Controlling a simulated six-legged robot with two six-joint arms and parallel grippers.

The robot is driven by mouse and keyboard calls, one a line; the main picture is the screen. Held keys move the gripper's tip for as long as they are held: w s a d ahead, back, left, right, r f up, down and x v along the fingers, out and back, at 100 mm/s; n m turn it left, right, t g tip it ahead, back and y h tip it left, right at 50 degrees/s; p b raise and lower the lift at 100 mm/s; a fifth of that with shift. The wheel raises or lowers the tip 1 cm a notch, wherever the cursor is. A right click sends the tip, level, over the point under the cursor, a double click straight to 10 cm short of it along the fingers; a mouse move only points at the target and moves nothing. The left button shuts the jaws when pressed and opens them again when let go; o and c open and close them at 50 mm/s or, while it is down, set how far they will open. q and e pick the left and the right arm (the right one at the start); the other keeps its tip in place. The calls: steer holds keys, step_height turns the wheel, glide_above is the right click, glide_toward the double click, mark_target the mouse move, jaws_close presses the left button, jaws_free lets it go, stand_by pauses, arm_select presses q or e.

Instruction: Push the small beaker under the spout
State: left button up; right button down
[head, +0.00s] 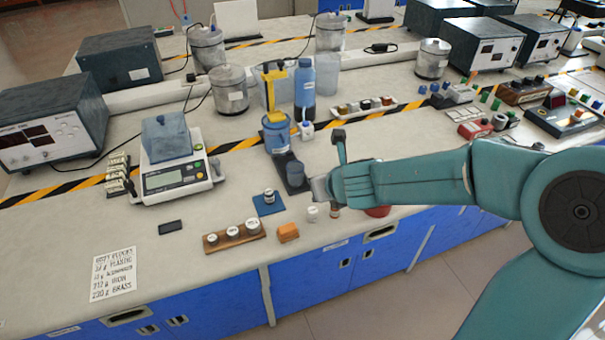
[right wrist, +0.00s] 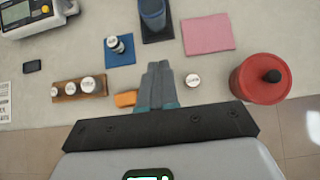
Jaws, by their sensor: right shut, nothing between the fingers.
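The small blue-grey beaker (head: 295,173) stands upright on a dark strip (head: 293,188), in front of a blue can (head: 277,132) on a yellow-topped stand. The spout itself is too small to make out clearly. In the right wrist view the beaker (right wrist: 152,13) is at the top edge, partly cut off, on the dark strip (right wrist: 158,34). My right gripper (head: 318,190) is shut and empty, to the right of the strip's near end in the head view. In the right wrist view its fingertips (right wrist: 158,66) are apart from the beaker. My left gripper is not in view.
A blue pad with a small metal cylinder (right wrist: 116,45), a wooden block of weights (right wrist: 80,88), an orange block (right wrist: 126,98) and a white-topped piece (right wrist: 193,80) lie nearby. A pink cloth (right wrist: 207,33) and red pot (right wrist: 260,80) are right. A balance (head: 176,180) stands left.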

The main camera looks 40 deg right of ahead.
mark_target(301, 175)
steer(key=b+x, duration=0.2)
steer(key=x, duration=0.2)
steer(key=b+x, duration=0.1)
steer(key=x, duration=0.4)
steer(key=shift+s+f+b, duration=0.1)
steer(key=shift+f+b, duration=0.25)
steer(key=shift+b, duration=0.05)
steer(key=w+p, duration=0.1)
steer(key=w+d+p, duration=0.1)
steer(key=w, duration=0.1)
steer(key=shift+w+r, duration=0.1)
steer(key=shift+w, duration=0.2)
steer(key=shift+w+d, duration=0.1)
steer(key=shift+w, duration=0.15)
steer(key=shift+w, duration=0.15)
steer(key=shift+p, duration=0.3)
